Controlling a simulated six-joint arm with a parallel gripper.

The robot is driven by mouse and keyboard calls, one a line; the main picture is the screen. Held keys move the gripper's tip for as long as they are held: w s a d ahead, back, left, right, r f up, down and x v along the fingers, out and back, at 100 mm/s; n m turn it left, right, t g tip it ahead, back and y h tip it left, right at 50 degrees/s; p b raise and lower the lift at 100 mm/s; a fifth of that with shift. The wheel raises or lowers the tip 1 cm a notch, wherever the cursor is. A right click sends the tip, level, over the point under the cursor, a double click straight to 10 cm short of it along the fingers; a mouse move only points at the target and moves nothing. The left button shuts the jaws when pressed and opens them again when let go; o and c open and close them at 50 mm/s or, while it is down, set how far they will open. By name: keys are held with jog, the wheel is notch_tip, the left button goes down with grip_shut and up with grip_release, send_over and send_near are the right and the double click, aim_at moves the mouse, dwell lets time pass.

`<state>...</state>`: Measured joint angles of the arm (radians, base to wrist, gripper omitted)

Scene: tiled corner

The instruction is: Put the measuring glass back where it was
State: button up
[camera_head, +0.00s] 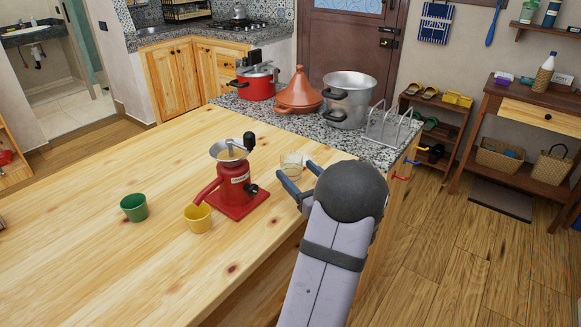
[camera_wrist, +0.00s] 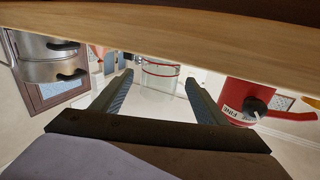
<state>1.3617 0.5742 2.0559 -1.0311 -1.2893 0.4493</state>
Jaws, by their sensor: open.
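The measuring glass (camera_head: 291,163) is a small clear cup standing on the wooden table, right of the red grinder. In the wrist view, which is upside down, the measuring glass (camera_wrist: 158,76) shows red lines around it. My gripper (camera_head: 294,169) is open, its two blue-grey fingers reaching toward the glass from the near right. In the wrist view the gripper (camera_wrist: 158,86) has the glass in the gap between its fingertips, with space on both sides. I cannot tell how far the fingers reach around it.
The red grinder (camera_head: 236,186) stands close left of the glass, with a yellow cup (camera_head: 198,217) under its spout and a green cup (camera_head: 134,207) further left. Behind are a steel pot (camera_head: 349,101), a terracotta tagine (camera_head: 298,94) and a wire rack (camera_head: 387,128).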

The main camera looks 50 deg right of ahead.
aim_at(297, 171)
jog(key=shift+v, duration=2.45)
